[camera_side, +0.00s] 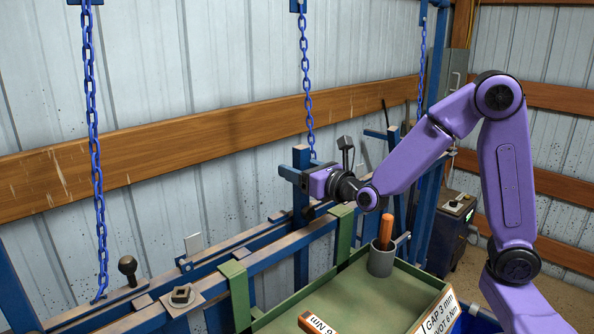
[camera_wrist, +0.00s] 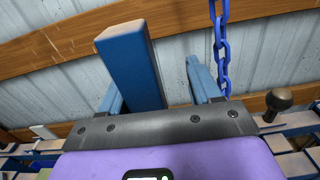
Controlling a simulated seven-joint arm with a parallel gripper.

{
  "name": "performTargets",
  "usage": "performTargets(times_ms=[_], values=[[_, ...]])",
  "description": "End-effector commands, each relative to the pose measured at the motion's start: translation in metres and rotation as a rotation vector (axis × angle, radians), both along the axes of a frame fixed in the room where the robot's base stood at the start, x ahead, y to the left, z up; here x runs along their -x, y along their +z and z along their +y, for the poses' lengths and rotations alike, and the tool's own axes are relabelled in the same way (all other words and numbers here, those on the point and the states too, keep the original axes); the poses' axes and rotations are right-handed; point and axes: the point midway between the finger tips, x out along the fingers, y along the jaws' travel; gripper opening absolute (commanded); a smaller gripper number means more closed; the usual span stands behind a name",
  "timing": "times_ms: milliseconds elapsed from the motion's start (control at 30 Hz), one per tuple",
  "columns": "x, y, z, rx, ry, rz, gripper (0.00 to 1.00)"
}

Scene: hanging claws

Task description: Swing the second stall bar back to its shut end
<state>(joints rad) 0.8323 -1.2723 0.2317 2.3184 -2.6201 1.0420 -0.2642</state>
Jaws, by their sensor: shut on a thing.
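In the side view, a blue upright bar (camera_side: 300,215) rises from the blue rails at the middle. I take it for the stall bar, though I cannot tell which in the row it is. My gripper (camera_side: 290,173) is at its upper end, reaching in from the right. In the wrist view, the bar (camera_wrist: 132,62) stands between my two blue fingers, its top end sticking up past them. The jaws are shut on it. The hand's dark plate hides the bar's lower part in the wrist view.
A blue chain (camera_side: 307,95) hangs behind the bar; another (camera_side: 91,110) hangs at left. Long blue rails (camera_side: 130,310) carry a dark ball knob (camera_side: 127,265). A green tray (camera_side: 400,285) in front holds a grey cup (camera_side: 381,262) with an orange handle (camera_side: 386,231).

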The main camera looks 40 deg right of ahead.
Motion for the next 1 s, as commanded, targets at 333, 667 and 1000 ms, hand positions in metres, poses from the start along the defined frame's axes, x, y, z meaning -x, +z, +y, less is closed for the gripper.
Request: performTargets(times_ms=[333,667,1000], values=[[0.009,0.001,-0.001,-0.001,-0.003,-0.003,0.57],[0.063,0.001,0.001,0.000,0.002,-0.001,0.57],[0.092,0.000,0.001,0.001,0.001,-0.001,0.57]])
